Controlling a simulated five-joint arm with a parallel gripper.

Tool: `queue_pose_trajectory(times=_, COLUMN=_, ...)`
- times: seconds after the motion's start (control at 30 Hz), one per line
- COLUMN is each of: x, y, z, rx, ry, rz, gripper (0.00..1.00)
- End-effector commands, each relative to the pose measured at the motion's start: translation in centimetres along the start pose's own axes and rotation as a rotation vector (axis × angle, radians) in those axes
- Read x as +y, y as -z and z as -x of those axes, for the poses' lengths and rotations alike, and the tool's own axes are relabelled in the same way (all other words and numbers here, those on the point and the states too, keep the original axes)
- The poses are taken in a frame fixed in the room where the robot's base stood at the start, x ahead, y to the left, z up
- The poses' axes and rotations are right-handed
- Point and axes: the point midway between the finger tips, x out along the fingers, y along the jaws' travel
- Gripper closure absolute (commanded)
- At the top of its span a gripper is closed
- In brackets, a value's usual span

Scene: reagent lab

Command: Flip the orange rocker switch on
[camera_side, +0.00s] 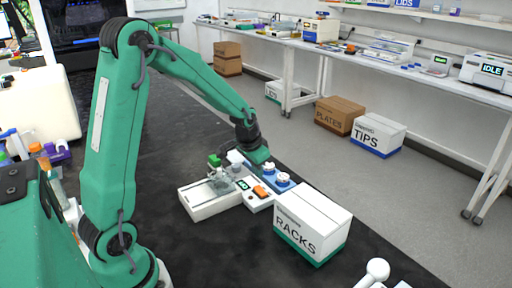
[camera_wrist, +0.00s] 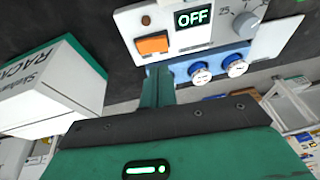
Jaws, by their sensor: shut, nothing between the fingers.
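The orange rocker switch (camera_wrist: 152,44) sits on a white device panel, beside a small display (camera_wrist: 194,18) reading OFF in the wrist view. In the side view the switch (camera_side: 260,191) is on the front right of the white device (camera_side: 212,199). My gripper (camera_wrist: 158,75) is shut and empty. Its fingertips are close to the switch, just below it in the wrist view; I cannot tell whether they touch. In the side view my gripper (camera_side: 262,162) is above and behind the switch.
A white and green RACKS box (camera_side: 312,222) stands right of the device. Two blue-and-white capped items (camera_wrist: 217,68) sit in a blue holder close to my gripper. A grey knob (camera_wrist: 246,22) is on the panel.

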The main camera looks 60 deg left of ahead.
Motion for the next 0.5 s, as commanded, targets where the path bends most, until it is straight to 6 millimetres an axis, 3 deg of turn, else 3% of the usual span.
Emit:
queue_pose_trajectory(times=0.2, x=-0.1, y=-0.5, z=-2.9, rx=-0.004, ry=0.000, rz=0.001, gripper=1.00)
queue_pose_trajectory(times=0.5, x=-0.3, y=-1.1, z=-4.8, rx=-0.003, ry=0.003, rz=0.000, gripper=1.00)
